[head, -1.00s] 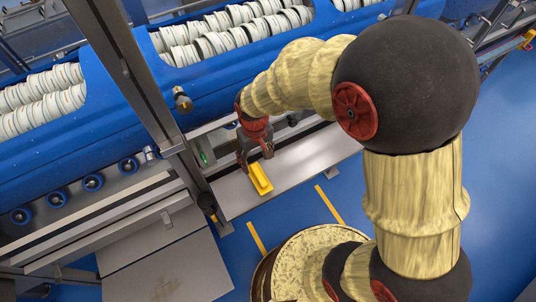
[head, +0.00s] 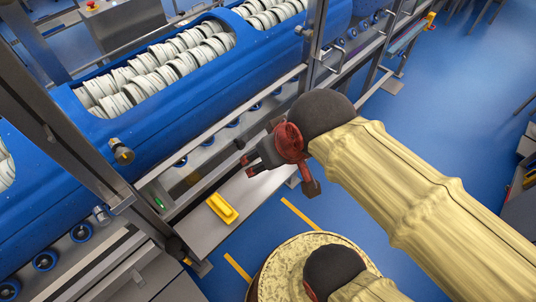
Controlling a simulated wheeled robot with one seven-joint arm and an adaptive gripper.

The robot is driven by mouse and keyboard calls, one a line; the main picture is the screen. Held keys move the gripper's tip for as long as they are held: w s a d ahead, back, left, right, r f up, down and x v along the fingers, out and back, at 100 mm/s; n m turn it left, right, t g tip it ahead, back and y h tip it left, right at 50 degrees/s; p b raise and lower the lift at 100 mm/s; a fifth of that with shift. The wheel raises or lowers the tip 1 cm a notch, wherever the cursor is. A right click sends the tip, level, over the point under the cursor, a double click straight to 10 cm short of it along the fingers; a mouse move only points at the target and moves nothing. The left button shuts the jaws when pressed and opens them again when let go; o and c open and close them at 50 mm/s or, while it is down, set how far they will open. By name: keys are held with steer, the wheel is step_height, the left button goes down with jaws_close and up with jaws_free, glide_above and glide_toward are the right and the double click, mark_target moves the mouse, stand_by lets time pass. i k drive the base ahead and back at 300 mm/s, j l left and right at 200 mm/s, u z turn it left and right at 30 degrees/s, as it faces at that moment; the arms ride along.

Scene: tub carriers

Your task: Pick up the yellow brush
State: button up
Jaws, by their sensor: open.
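The yellow brush (head: 222,208) lies on a grey metal shelf (head: 197,230) along the foot of the blue machine, in the head view left of the centre. It is a flat yellow block with a raised part on top. My gripper (head: 246,166) is red and dark grey and is above and to the right of the brush in the picture. Its fingers point left, apart from the brush. It is open and empty.
The blue machine (head: 178,118) with rows of white rolls runs behind the shelf. A metal post (head: 75,150) stands at the left and another (head: 318,35) at the upper right. Blue floor (head: 440,110) is clear at the right.

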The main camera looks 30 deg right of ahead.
mark_target(228, 213)
steer(key=k+j, duration=0.25)
steer(key=j+u, duration=0.15)
steer(key=j, duration=0.5)
steer(key=k+j+u, duration=0.1)
steer(key=j, duration=0.55)
